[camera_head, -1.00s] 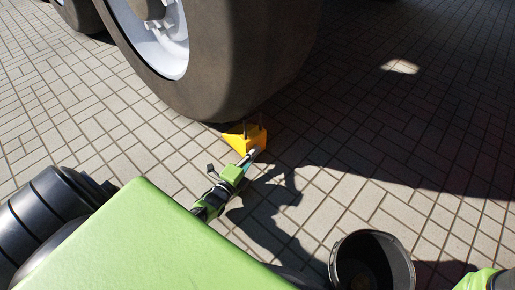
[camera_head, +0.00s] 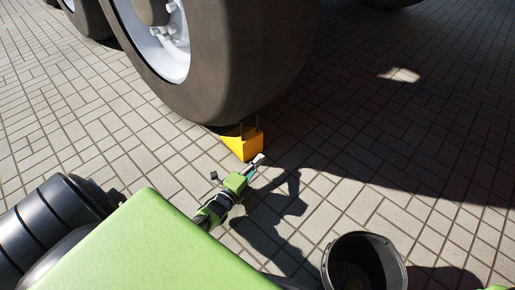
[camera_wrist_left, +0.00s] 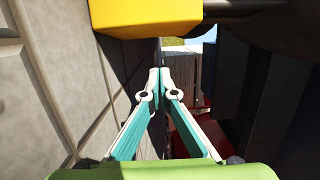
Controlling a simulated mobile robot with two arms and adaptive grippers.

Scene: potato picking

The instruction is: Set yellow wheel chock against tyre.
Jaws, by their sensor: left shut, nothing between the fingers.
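The yellow wheel chock (camera_head: 243,146) sits on the paving at the foot of the big dark tyre (camera_head: 245,60), its far end tucked under the tread. It seems to meet the rubber, but the contact line is in shadow. My left gripper (camera_head: 257,162) is just on the near side of the chock, shut and empty, with a small gap between them. In the left wrist view the shut fingertips (camera_wrist_left: 160,72) point forward, and the yellow chock (camera_wrist_left: 145,14) shows at the top edge. My right gripper is not in view.
More wheels stand at the top left (camera_head: 88,18) and top right. The paving around the chock is clear, partly in shadow.

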